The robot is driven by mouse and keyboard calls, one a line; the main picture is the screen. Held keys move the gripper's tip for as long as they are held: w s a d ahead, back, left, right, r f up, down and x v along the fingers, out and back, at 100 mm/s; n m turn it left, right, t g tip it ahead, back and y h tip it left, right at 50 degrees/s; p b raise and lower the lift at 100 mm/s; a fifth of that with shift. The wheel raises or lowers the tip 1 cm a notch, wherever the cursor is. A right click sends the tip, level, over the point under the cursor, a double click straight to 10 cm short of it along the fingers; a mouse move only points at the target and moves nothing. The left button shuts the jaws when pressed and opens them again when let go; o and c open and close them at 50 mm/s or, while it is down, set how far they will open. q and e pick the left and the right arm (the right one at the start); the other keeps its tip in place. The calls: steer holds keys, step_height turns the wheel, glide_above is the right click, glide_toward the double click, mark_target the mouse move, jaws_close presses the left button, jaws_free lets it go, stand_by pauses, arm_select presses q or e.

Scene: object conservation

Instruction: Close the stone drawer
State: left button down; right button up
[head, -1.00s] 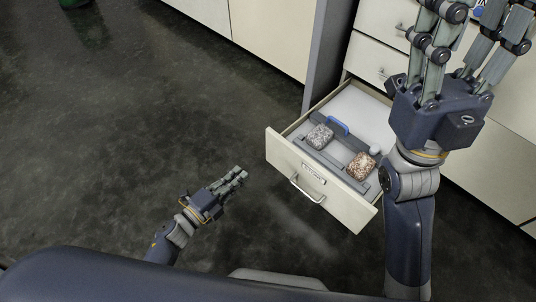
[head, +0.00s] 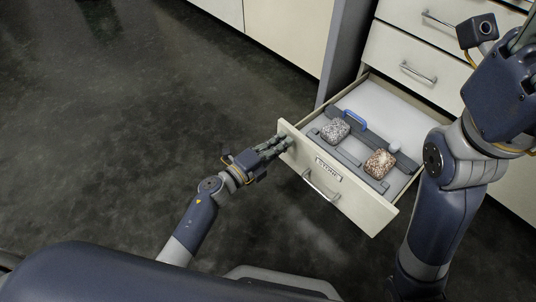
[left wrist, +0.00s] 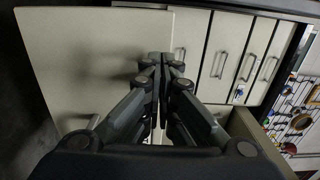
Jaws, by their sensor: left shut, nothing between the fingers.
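The stone drawer (head: 345,190) is pulled out of the cabinet in the head view, with its labelled front and bar handle (head: 321,186) facing me. A grey speckled stone (head: 335,131) and a brown speckled stone (head: 380,163) lie inside it. My left gripper (head: 284,144) is shut and empty at the left end of the drawer front. I cannot tell whether it touches the front. Its closed fingers also show in the left wrist view (left wrist: 160,60). My right gripper (head: 508,88) is raised at the right edge, its fingers cut off by the frame.
Shut drawers (head: 412,70) with bar handles rise above the open one. A blue-handled object (head: 354,120) and grey bars lie inside the drawer. The dark floor (head: 130,140) to the left is clear.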

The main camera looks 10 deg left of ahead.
arm_select(q)
steer(key=shift+w+d, duration=0.4)
steer(key=shift+w, duration=0.15)
